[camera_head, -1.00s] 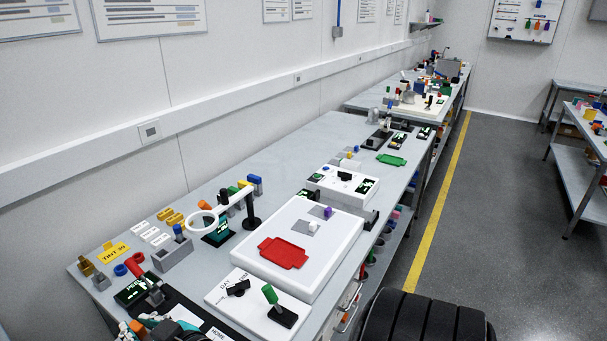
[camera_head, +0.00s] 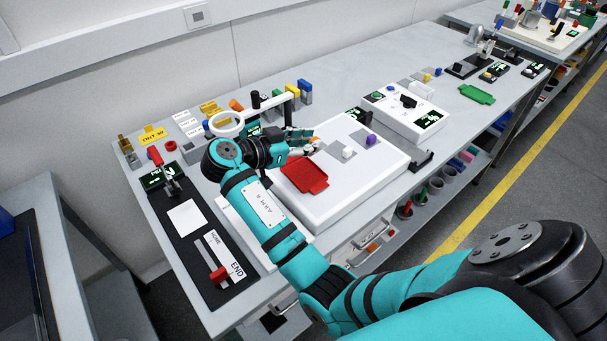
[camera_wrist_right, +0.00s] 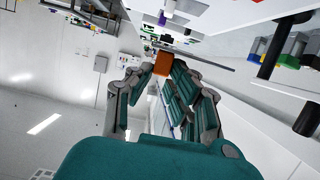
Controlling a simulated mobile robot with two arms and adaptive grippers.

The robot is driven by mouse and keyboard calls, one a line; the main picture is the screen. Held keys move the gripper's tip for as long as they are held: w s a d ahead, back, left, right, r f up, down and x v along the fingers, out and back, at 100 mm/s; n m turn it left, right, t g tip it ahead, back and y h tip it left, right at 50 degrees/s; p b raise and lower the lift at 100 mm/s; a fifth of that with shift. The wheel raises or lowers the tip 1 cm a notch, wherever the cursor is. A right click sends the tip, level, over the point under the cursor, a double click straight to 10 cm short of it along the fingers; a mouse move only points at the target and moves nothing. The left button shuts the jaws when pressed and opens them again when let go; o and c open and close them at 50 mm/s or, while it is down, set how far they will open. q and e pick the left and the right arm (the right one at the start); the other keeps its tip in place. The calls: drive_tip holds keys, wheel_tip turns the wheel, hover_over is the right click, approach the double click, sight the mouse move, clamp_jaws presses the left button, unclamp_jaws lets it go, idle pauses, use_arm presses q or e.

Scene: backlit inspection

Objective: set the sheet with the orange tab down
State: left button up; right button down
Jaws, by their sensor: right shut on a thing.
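My right gripper (camera_head: 303,139) is over the far left part of the white box (camera_head: 350,196), beyond the red tray (camera_head: 304,174). In the right wrist view its fingers (camera_wrist_right: 161,72) are shut on the orange tab (camera_wrist_right: 163,63). The sheet (camera_wrist_right: 212,66) shows there nearly edge-on, as a thin grey strip across the fingertips. My left gripper is out of view.
A ring magnifier (camera_head: 226,124) stands close on the left. The box's front right top is bare. A white device (camera_head: 408,112) stands behind.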

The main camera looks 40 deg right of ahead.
drive_tip(key=a+m+g, duration=0.1)
drive_tip(key=p, duration=0.1)
hover_over(303, 182)
drive_tip(key=shift+g, duration=0.3)
wheel_tip(303, 182, down, 5)
drive_tip(key=shift+s+a+f, duration=0.1)
drive_tip(key=shift+s, duration=0.05)
wheel_tip(303, 182, down, 4)
drive_tip(key=shift+r+p, duration=0.1)
drive_tip(key=shift+p, duration=0.4)
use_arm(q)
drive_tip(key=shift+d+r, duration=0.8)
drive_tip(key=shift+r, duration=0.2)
use_arm(e)
drive_tip(key=shift+f, duration=0.25)
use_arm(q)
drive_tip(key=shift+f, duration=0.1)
use_arm(e)
drive_tip(key=c, duration=1.2)
unclamp_jaws()
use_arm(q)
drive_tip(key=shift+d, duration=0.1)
